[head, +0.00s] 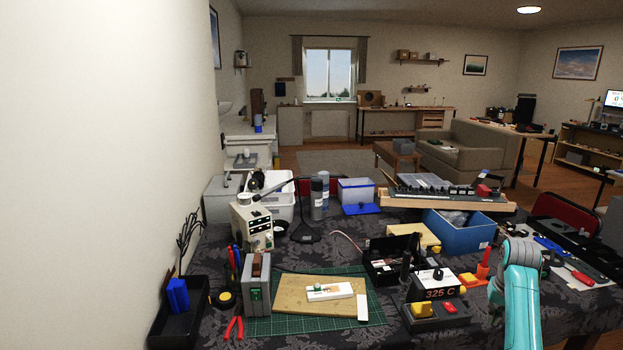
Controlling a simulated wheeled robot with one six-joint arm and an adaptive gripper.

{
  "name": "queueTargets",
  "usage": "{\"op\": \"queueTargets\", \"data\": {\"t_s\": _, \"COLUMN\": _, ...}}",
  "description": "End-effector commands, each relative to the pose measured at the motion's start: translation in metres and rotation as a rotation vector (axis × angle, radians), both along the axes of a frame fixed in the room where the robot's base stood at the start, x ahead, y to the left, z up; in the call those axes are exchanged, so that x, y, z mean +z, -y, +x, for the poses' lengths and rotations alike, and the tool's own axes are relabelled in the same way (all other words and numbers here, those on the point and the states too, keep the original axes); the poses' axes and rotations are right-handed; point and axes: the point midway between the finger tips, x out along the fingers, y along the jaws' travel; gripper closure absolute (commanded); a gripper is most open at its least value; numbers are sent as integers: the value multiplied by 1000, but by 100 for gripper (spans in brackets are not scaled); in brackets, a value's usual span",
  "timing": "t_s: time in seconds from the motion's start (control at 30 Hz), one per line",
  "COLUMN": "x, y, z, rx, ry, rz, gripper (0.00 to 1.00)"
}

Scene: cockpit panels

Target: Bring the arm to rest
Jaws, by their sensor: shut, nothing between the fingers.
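My arm shows at the lower right of the head view as a teal link (516,300) with a grey joint (522,254) at its upper end. It rises from the bottom edge of the picture, in front of the right part of the cluttered table. I cannot make out my gripper or its fingers. The link and joint hide part of the table behind them.
The table (205,322) is crowded. A green cutting mat (263,326) with a wooden board (290,306), a box reading 325 C (438,292), a blue bin (460,234) and a keyboard (445,196) stand on it. A wall (90,170) closes the left side.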

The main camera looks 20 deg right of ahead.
Motion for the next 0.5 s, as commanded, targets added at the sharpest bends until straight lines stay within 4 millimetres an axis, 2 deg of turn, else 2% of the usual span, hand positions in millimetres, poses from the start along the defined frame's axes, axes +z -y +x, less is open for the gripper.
{"op": "queueTargets", "data": {"t_s": 0.27, "x": -31, "y": -20, "z": 6, "rx": 25, "ry": 23, "rz": -21, "gripper": 100}}
{"op": "queueTargets", "data": {"t_s": 0.5, "x": -70, "y": -47, "z": 9, "rx": 57, "ry": 57, "rz": -51, "gripper": 100}}
